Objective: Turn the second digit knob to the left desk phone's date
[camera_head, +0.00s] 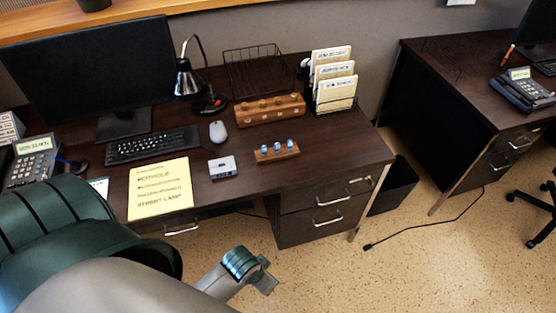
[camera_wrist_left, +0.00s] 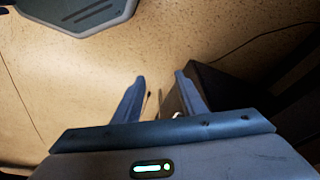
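A desk phone (camera_head: 35,162) with a lit date display stands at the left end of the near desk; the date is too small to read surely. A small wooden block (camera_head: 276,155) with three blue-silver knobs (camera_head: 277,146) sits near the desk's front edge. The middle knob's setting is not legible. My left gripper (camera_head: 264,277) is in front of the desk, low over the floor, well apart from the block. The left wrist view shows its two fingers (camera_wrist_left: 160,77) spread, with nothing between them. My right gripper is not in view.
A longer wooden block (camera_head: 269,109) with several knobs stands behind. A yellow note (camera_head: 160,188), small grey box (camera_head: 222,167), mouse (camera_head: 217,131), keyboard (camera_head: 152,145), lamp (camera_head: 188,82) and card rack (camera_head: 335,88) share the desk. Another phone (camera_head: 522,90) stands on the right desk.

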